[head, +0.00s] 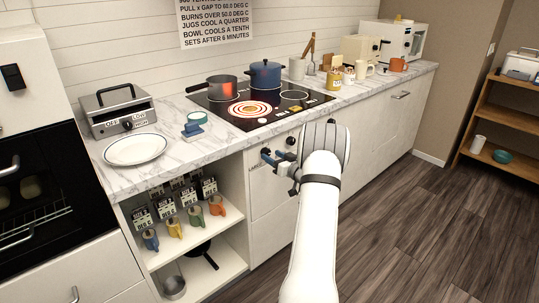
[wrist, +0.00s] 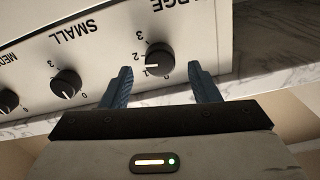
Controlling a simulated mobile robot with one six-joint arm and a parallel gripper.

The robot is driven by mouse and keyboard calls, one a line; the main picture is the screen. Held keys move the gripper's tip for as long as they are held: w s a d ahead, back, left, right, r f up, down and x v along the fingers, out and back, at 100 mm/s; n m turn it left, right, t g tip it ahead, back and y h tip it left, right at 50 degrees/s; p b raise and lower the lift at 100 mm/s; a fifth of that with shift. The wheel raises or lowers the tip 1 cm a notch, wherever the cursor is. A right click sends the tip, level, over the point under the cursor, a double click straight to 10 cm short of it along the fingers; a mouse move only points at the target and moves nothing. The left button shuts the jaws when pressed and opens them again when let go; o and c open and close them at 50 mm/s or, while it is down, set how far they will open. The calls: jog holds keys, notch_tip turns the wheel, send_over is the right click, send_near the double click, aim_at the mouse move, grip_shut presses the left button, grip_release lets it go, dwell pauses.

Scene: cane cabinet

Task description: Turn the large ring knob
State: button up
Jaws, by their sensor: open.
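The large ring knob (wrist: 159,57) is a round black knob under the partly cut-off word LARGE on a pale panel in the wrist view. Its white mark sits low on the left, near the digit 1; the exact setting is hard to read. My gripper (wrist: 160,86) is open, its two blue fingers apart on either side of the knob's line, with the tips near the panel. I see no finger touching the knob. In the head view my gripper (head: 277,160) is at the cabinet front below the cooktop, and the arm hides part of the panel.
The small ring knob (wrist: 66,83) is left of my fingers, with another knob (wrist: 8,101) beyond it. The cooktop (head: 215,108) has a glowing red ring (head: 249,109), a grey pot (head: 222,88) and a blue pot (head: 265,75). The floor (head: 420,210) at right is clear.

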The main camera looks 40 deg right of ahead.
aim_at(269, 153)
jog(key=shift+w+a, duration=0.1)
jog(key=shift+w, duration=1.4)
jog(key=shift+c, duration=0.3)
jog(key=c, duration=0.9)
jog(key=shift+r, duration=0.1)
